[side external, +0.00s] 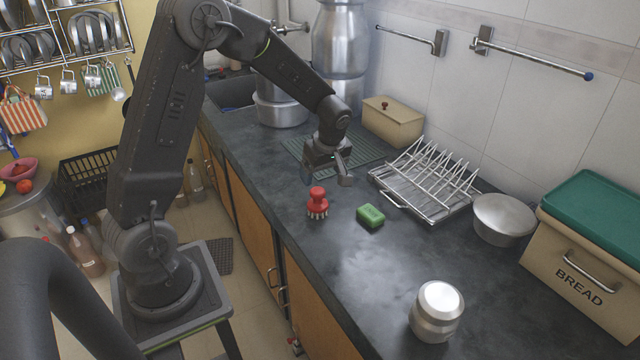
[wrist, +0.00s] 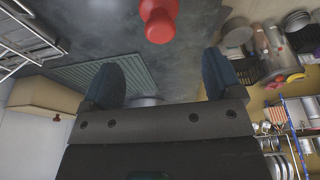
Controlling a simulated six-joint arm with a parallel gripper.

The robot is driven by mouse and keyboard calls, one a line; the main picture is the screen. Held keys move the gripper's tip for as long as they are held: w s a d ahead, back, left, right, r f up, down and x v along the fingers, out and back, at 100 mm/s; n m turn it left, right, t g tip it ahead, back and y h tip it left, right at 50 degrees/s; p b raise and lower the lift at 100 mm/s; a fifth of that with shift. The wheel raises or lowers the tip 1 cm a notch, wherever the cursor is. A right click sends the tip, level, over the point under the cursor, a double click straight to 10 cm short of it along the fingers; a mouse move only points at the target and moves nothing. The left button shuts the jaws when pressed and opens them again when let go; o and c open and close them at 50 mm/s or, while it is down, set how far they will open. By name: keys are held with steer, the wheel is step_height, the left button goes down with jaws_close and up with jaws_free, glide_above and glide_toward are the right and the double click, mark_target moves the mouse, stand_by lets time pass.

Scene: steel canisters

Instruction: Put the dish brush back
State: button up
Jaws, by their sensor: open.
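The red dish brush (side external: 317,202) stands upright on the dark counter, bristles down and knob up. My gripper (side external: 326,180) is open and empty, above and a little behind the brush in the side view, not touching it. In the wrist view the red brush (wrist: 158,22) shows at the top edge, partly cut off, beyond the two fingertips (wrist: 164,68). A green sponge (side external: 370,216) lies on the counter to the right of the brush.
A wire dish rack (side external: 425,185) stands right of my gripper, with a metal bowl (side external: 503,217) beside it. A green ribbed mat (side external: 372,148) lies behind. A steel canister (side external: 436,312) stands near the front, and a bread bin (side external: 575,262) at right. The counter's middle is clear.

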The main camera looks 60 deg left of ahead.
steer(key=s+d+r+m+t+h, duration=0.1)
steer(key=s+d+r+m, duration=0.35)
steer(key=r, duration=0.25)
steer(key=s+d+r+m+t, duration=0.2)
steer(key=s+d+r+m, duration=0.15)
steer(key=d+r, duration=0.2)
steer(key=s+d+r+m+t+h, duration=0.1)
steer(key=s+d+r+m, duration=0.1)
steer(key=s+m, duration=0.3)
steer(key=s+d+r+m+t+h, duration=0.1)
steer(key=s+d+r+m, duration=0.1)
steer(key=s+d+m, duration=0.3)
steer(key=shift+s+r+t, duration=0.25)
steer(key=shift+s+t, duration=0.05)
steer(key=shift+s, duration=0.5)
